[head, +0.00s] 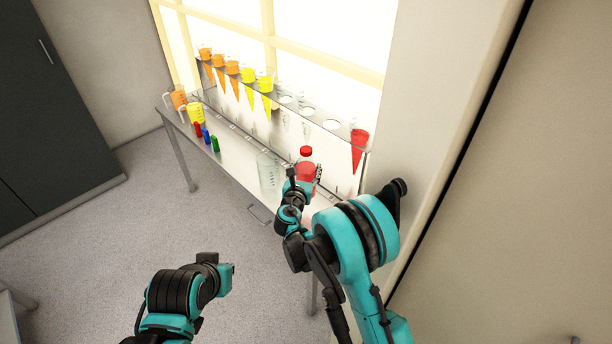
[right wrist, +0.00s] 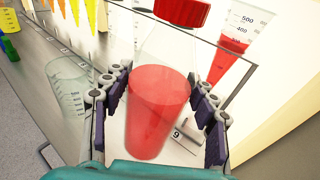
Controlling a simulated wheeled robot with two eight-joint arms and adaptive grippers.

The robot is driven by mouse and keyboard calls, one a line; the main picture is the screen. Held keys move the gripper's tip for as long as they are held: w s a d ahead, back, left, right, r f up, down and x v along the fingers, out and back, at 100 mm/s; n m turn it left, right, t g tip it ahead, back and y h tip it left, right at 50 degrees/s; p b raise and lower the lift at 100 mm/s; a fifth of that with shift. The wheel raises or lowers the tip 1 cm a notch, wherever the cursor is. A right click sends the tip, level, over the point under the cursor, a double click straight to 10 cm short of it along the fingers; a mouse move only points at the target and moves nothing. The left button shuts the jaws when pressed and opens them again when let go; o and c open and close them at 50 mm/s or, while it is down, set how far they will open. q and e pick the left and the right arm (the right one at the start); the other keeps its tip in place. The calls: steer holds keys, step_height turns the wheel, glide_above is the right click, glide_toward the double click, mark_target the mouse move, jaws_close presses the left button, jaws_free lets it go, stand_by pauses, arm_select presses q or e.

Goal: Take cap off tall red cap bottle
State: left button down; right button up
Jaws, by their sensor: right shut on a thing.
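The tall bottle (head: 305,171) has a red cap (head: 306,151) on top and red juice in its lower part. It stands upright at the right part of the shelf. In the right wrist view the bottle (right wrist: 157,112) fills the middle, with the cap (right wrist: 182,11) at the top edge. My right gripper (right wrist: 158,108) is shut on the bottle's body, one finger set on each side, below the cap. My left arm is low in the head view, away from the shelf, and I see no left fingers there.
A clear empty beaker (head: 268,172) stands left of the bottle. A rack (head: 285,93) behind holds orange and yellow cones and a red cone (head: 358,145). Small red, blue and green items (head: 206,136) stand at the left. A number tag (right wrist: 177,134) is beside the bottle.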

steer(key=shift+r, duration=0.55)
steer(key=o, duration=1)
steer(key=c, duration=1)
